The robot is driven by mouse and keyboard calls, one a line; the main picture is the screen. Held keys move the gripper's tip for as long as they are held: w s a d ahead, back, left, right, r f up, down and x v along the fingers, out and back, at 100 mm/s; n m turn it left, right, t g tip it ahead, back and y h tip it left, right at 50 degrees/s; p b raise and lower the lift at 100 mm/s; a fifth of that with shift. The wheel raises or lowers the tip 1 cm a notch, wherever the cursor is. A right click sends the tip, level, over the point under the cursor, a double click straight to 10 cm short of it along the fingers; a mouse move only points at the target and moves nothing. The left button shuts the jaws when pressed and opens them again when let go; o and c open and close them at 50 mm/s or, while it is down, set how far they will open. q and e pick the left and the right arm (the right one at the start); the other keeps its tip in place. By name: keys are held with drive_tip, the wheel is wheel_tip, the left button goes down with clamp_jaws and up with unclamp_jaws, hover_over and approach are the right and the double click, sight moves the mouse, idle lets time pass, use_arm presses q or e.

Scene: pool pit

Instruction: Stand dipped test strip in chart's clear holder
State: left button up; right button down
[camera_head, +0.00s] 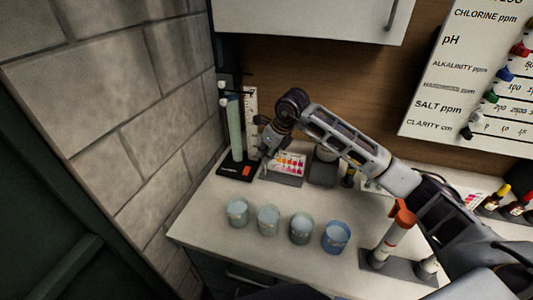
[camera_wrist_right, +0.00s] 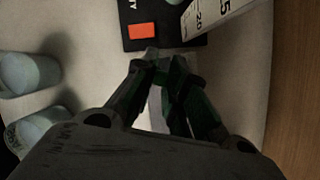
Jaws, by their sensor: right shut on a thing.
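My right gripper (camera_head: 266,153) is at the back left of the counter, just left of the colour chart (camera_head: 286,181), which has pink, red and yellow patches. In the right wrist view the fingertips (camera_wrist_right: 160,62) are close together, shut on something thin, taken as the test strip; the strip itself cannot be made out. The chart's clear holder cannot be made out either. The tips appear near a black base (camera_head: 236,170) with an orange-red patch. My left gripper is not in view.
Several cups (camera_head: 268,221) line the front.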

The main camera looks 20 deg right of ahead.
drive_tip(key=shift+f, duration=0.2)
idle(0.3)
drive_tip(key=c, duration=1.4)
unclamp_jaws()
drive_tip(key=shift+o, duration=0.2)
drive_tip(key=shift+r, duration=0.2)
drive_tip(key=shift+r+p, duration=1.55)
drive_tip(key=shift+r, duration=1.8)
drive_tip(key=shift+r, duration=0.15)
wheel_tip(320, 180, up, 9)
drive_tip(key=p, duration=0.9)
drive_tip(key=shift+r+p, duration=0.4)
drive_tip(key=shift+p, duration=0.15)
drive_tip(key=shift+f, duration=0.1)
